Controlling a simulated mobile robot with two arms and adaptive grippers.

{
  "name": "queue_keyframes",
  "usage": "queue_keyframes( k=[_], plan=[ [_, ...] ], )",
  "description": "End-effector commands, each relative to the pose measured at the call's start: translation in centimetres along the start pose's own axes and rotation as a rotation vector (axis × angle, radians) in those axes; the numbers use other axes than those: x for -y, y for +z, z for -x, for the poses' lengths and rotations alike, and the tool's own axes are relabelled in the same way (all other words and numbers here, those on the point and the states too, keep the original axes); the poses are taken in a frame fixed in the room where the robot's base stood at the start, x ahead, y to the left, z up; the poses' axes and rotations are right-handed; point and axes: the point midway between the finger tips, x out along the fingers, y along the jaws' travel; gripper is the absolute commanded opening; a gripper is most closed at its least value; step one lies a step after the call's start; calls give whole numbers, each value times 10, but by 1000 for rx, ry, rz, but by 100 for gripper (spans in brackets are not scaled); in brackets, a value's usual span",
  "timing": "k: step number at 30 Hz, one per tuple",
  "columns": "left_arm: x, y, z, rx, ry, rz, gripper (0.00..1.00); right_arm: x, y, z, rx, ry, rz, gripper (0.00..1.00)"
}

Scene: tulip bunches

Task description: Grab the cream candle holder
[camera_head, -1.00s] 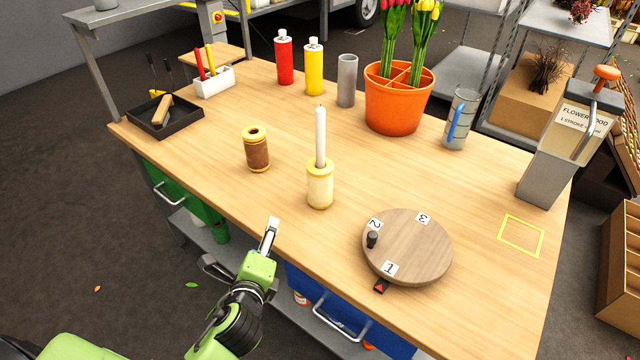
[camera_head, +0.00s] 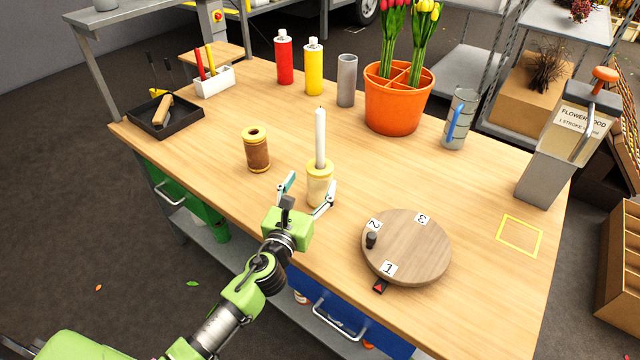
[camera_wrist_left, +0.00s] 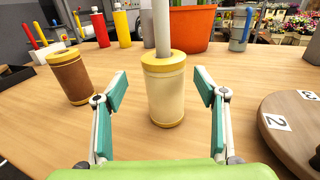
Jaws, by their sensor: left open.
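The cream candle holder (camera_head: 319,187) stands upright on the wooden table, with yellow bands at top and bottom and a white candle (camera_head: 320,138) in it. My left gripper (camera_head: 308,190) is open at table height in front of it. In the left wrist view the holder (camera_wrist_left: 166,95) stands centred just beyond the open fingertips (camera_wrist_left: 161,88), and neither finger visibly touches it. The candle's top is cut off in that view. My right gripper is not in view.
A brown holder (camera_head: 257,150) stands left of the cream one. A round wooden turntable (camera_head: 420,245) with number cards lies to the right. An orange pot (camera_head: 397,108) of tulips, a grey cylinder (camera_head: 347,82), and red (camera_head: 284,62) and yellow (camera_head: 314,68) bottles stand behind.

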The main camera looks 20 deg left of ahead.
Motion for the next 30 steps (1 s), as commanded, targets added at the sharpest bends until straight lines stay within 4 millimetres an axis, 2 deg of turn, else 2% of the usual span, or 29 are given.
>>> queue_keyframes(
  k=[5, 13, 22, 23, 27, 30],
  plan=[
    [2, 2, -13, 1, 1, 2, 65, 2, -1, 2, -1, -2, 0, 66],
    [6, 3, -51, 0, 2, 2, 65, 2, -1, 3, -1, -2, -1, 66],
    [6, 3, -57, -1, 1, 1, 65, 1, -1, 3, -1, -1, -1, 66],
    [6, 3, -57, -1, 1, 1, 62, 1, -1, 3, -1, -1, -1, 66],
    [6, 3, -57, -1, 1, 2, 26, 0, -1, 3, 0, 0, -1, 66],
    [6, 2, -57, -1, 1, 2, 3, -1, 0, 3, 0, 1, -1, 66]
  ],
)
